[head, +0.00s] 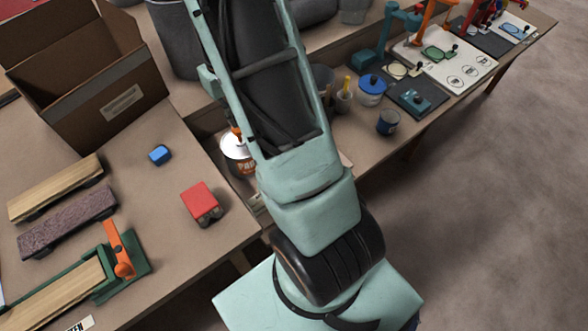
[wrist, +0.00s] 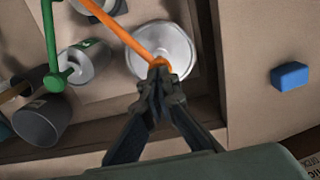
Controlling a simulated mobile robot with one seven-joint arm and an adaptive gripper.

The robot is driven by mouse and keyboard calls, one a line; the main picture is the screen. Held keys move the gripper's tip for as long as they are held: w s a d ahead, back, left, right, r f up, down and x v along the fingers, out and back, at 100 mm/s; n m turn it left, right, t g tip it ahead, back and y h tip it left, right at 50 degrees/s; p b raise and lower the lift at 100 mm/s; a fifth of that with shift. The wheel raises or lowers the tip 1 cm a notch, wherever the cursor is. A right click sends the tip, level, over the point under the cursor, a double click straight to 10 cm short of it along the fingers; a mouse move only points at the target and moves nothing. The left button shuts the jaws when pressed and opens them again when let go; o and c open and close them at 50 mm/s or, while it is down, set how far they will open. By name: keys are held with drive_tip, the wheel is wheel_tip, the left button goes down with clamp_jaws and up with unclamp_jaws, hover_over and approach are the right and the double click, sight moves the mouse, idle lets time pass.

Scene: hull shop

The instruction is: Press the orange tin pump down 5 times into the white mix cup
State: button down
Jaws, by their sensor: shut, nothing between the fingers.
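The orange tin (head: 238,160) stands in a recess beside my arm in the head view, partly hidden by the arm. In the wrist view its round pale lid (wrist: 172,38) shows from above, with the long orange pump spout (wrist: 122,33) running to the upper left. My gripper (wrist: 160,76) is shut and empty, its fingertips right at the pump's orange head. I cannot tell whether they touch it. I cannot pick out the white mix cup for certain.
A green pump spout (wrist: 50,45), a pale tin (wrist: 88,62) and a dark grey cup (wrist: 42,122) stand left in the wrist view.

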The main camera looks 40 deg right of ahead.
drive_tip(key=shift+f+b, duration=1.15)
drive_tip(key=shift+f, duration=0.45)
drive_tip(key=shift+r, duration=0.15)
drive_tip(key=shift+r+p, duration=1.2)
drive_tip(key=shift+r, duration=0.4)
drive_tip(key=shift+f, duration=0.25)
drive_tip(key=shift+f+b, duration=1.3)
drive_tip(key=shift+f, duration=0.15)
drive_tip(key=shift+r, duration=0.1)
drive_tip(key=shift+r+p, duration=1.1)
drive_tip(key=shift+r, duration=0.45)
